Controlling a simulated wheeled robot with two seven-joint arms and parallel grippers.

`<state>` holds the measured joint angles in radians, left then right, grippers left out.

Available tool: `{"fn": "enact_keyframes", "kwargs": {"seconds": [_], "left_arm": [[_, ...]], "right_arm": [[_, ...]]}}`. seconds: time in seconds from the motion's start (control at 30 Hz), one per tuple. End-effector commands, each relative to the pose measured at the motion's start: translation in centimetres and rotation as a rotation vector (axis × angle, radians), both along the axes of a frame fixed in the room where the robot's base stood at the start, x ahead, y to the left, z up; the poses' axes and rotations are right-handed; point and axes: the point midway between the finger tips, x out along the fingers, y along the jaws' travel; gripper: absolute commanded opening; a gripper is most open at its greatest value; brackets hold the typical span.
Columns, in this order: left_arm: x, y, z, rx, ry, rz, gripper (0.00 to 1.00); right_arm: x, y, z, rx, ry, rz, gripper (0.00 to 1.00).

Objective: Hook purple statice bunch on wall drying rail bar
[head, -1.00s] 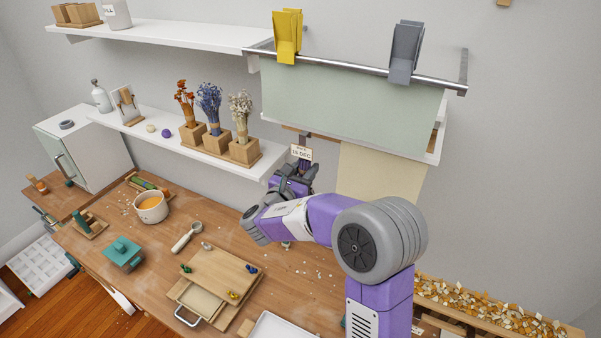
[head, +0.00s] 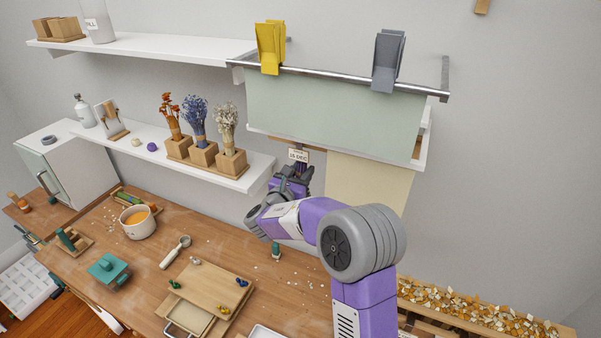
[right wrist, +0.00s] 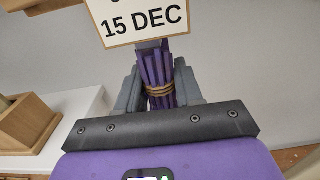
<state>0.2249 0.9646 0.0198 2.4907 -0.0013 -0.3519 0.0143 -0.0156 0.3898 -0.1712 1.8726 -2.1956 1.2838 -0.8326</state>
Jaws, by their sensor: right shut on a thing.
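My right gripper (right wrist: 158,92) is shut on the purple statice bunch (right wrist: 155,68), around its stems near a tan twine binding. A card tag (right wrist: 145,20) reading "15 DEC" hangs at the bunch and hides its upper part; the tag also shows in the head view (head: 298,156). In the head view my right gripper (head: 292,172) is below the hanging cloths and right of the flower shelf. The metal rail bar (head: 340,79) is on the wall well above it, apart from the bunch. My left gripper is not in view.
A yellow clip (head: 270,47) and a grey clip (head: 388,60) sit on the rail. A pale green cloth (head: 330,115) hangs below it. A white shelf (head: 255,178) holds several dried flower bunches in wooden blocks. The bench (head: 225,250) carries tools and a pot.

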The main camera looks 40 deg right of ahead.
Motion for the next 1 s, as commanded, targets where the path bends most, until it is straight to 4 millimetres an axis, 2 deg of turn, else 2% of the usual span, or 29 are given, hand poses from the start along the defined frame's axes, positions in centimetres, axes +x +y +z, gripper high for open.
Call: {"fn": "enact_keyframes", "kwargs": {"seconds": [0.43,0.47,0.63,0.87,1.0], "left_arm": [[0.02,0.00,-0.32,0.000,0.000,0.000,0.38],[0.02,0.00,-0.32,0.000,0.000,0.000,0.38],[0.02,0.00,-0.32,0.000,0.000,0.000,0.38],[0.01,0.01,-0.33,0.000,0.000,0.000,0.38],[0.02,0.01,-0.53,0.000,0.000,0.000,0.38]], "right_arm": [[-0.01,0.02,-0.35,0.000,-0.001,0.000,0.11],[-0.01,0.02,-0.34,0.000,-0.001,0.000,0.40],[-0.01,0.02,-0.35,0.000,-0.001,0.000,0.65],[-0.01,0.03,-0.38,0.000,0.000,0.000,0.65],[-0.31,0.70,-0.40,0.001,-0.002,0.001,0.65]]}}
